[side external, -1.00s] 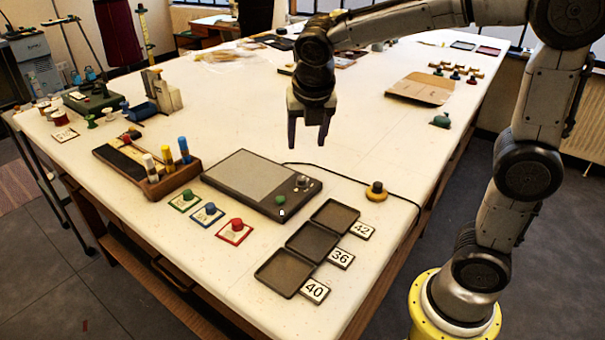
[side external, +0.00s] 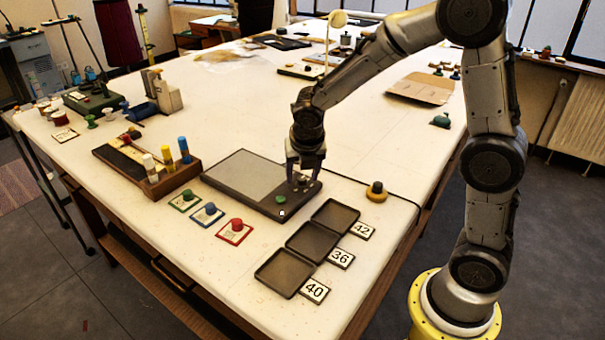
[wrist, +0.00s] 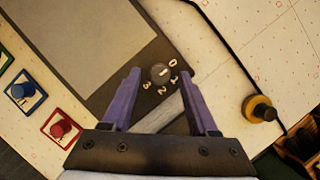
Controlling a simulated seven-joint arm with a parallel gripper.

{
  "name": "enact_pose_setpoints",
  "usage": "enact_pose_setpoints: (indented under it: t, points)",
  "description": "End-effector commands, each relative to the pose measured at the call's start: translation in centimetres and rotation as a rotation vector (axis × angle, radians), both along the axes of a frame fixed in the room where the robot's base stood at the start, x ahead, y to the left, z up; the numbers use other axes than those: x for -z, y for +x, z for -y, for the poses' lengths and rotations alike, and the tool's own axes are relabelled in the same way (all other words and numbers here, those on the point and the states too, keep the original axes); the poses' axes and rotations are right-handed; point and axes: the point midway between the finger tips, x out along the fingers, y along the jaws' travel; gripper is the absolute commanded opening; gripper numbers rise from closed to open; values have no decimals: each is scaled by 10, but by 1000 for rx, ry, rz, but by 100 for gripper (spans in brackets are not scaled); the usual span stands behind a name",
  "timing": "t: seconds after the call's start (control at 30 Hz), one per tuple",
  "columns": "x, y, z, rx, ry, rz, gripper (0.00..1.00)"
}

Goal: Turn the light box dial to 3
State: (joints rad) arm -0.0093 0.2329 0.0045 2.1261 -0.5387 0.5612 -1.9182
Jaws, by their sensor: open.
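The light box (side external: 246,181) is a dark flat box with a grey panel, lying on the white table. Its dial (wrist: 160,72) is a small round knob with a light pointer mark, ringed by the numbers 0, 1, 2 and 3. The pointer's exact setting is too small to tell. My gripper (side external: 304,177) is low over the dial's end of the box; in the wrist view its two purple fingers (wrist: 162,75) are spread apart, one on each side of the dial, with nothing between them seen held. In the side view the gripper partly hides the dial.
A green knob (side external: 280,198) sits on the box near the dial. Three dark trays (side external: 284,272) with number tags lie in front, and a yellow-and-black knob (side external: 376,191) stands to the right by a black cable. Coloured pegs stand in a wooden holder (side external: 172,180) at left.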

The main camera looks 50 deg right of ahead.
Motion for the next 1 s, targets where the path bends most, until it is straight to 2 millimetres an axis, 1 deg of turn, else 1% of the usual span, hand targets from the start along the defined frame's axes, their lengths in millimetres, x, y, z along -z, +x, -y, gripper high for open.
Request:
enact_pose_setpoints:
  t: [0.23, 0.27, 0.3, 0.37, 0.5, 0.57, 0.6, 1.0]
  points:
    - [1, 0, 0, 1, 0, 0, 60]
    - [1, 0, 0, 1, 0, 0, 58]
    - [1, 0, 0, 1, 0, -1, 51]
    - [1, 0, 0, 1, 0, 0, 40]
    - [1, 0, 0, 0, -1, -1, 15]
    - [1, 0, 0, 0, -1, -1, 4]
    - [1, 0, 0, 0, -1, -1, 0]
    - [0, 0, 0, 30, -1, -1, 0]
